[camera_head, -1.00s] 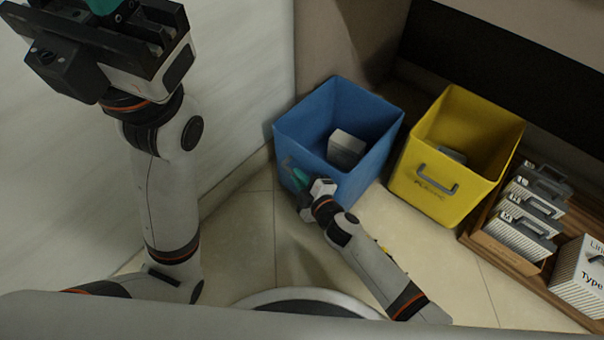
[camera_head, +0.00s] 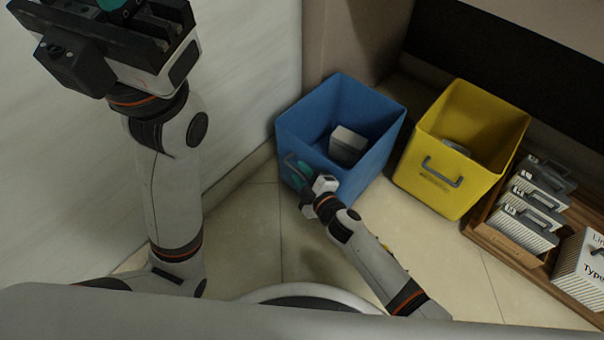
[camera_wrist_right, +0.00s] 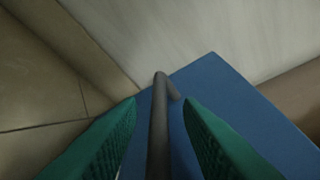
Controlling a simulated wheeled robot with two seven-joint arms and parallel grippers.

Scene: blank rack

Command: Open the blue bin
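The blue bin (camera_head: 358,177) stands on the floor left of the yellow bin in the head view, its top open, with a pale box (camera_head: 347,145) inside. Its grey handle (camera_head: 292,163) is on the front face, and it also runs up the middle of the right wrist view (camera_wrist_right: 158,125). My right gripper (camera_head: 303,175) is at this handle. In the right wrist view its two green fingers (camera_wrist_right: 160,118) stand on either side of the handle, with gaps visible on both sides. My left gripper (camera_head: 115,5) is raised at the upper left, its tips cut off by the frame.
A yellow bin (camera_head: 430,185) with a handle stands just right of the blue bin. Further right, a wooden tray (camera_head: 480,230) holds several striped boxes (camera_head: 528,215). A pale wall (camera_head: 245,90) is at the left.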

